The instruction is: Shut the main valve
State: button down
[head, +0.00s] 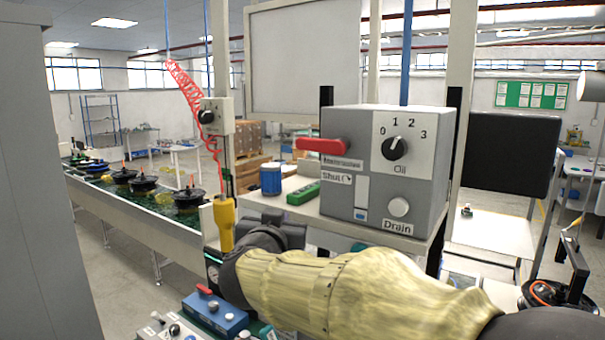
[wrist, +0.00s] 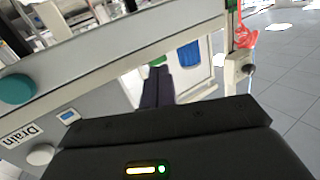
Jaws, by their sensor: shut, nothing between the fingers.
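A grey control box (head: 345,196) stands on a shelf in the head view. A red lever handle (head: 321,146) lies roughly level on its upper left front, above a label too small to read surely. A "Shut" label with a curved arrow (head: 338,178) is below it. My gripper (wrist: 157,88) is shut and empty in the wrist view. In the head view my wrist is below and left of the box, apart from the red handle, and the fingertips are hard to make out. The red handle does not show in the wrist view.
The box also bears a black dial (head: 395,148) pointing near 0 and a Drain knob (head: 399,207). A blue can (head: 271,179) and a green block (head: 303,193) stand left of it. A yellow tool (head: 225,222) hangs beside my wrist. A conveyor (head: 140,222) runs at left.

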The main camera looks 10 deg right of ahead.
jog(key=s+f+n+g+y+b, duration=0.3)
jog(key=f+n+g+y, duration=0.25)
jog(key=f, duration=1.65)
jog(key=s+d+f+g, duration=0.3)
jog(key=s+f+g, duration=0.1)
jog(key=s+f, duration=0.4)
jog(key=s+d+f+g+b, duration=0.1)
jog(key=s+d+f+g, duration=0.3)
jog(key=s+f, duration=0.4)
jog(key=shift+s+d+f+m, duration=0.3)
jog(key=shift+s+m, duration=0.15)
jog(key=shift+s, duration=0.25)
jog(key=shift+w+a, duration=0.1)
